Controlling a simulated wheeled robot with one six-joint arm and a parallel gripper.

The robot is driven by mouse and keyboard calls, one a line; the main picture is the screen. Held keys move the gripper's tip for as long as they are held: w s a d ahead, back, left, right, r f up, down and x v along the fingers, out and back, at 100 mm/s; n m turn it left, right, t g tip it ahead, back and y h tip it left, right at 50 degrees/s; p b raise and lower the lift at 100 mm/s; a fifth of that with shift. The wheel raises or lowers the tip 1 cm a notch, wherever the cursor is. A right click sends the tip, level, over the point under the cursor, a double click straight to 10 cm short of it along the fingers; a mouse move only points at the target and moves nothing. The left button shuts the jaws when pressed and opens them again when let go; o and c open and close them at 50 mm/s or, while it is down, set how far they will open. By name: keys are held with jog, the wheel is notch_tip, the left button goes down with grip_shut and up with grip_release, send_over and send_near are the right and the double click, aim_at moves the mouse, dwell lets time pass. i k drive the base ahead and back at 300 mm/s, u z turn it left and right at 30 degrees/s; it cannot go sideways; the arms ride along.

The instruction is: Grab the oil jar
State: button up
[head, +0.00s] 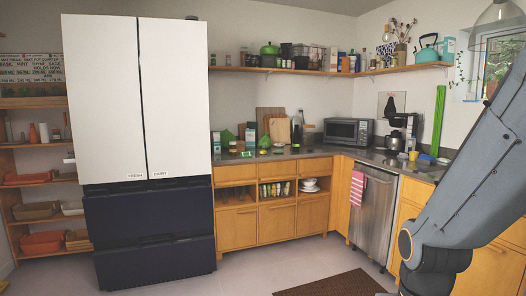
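I cannot pick out the oil jar for sure. Several small jars and bottles stand on the dark counter (270,156) along the back wall, including a dark bottle (298,127) beside the cutting boards. More small containers sit on the wall shelf above. All are too small to read. My arm comes in from the right edge and bends down at the lower right. My gripper is not in view; only arm links show.
A large white and navy fridge (140,97) stands at the left, beside shelves with orange trays. A microwave (348,132) sits on the counter, with a dishwasher (375,210) below to its right. A brown mat (332,284) lies on the otherwise clear floor.

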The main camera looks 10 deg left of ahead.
aim_at(263, 146)
jog(key=i, duration=2.9)
jog(key=u, duration=0.5)
jog(key=i, duration=1.75)
jog(key=u, duration=0.25)
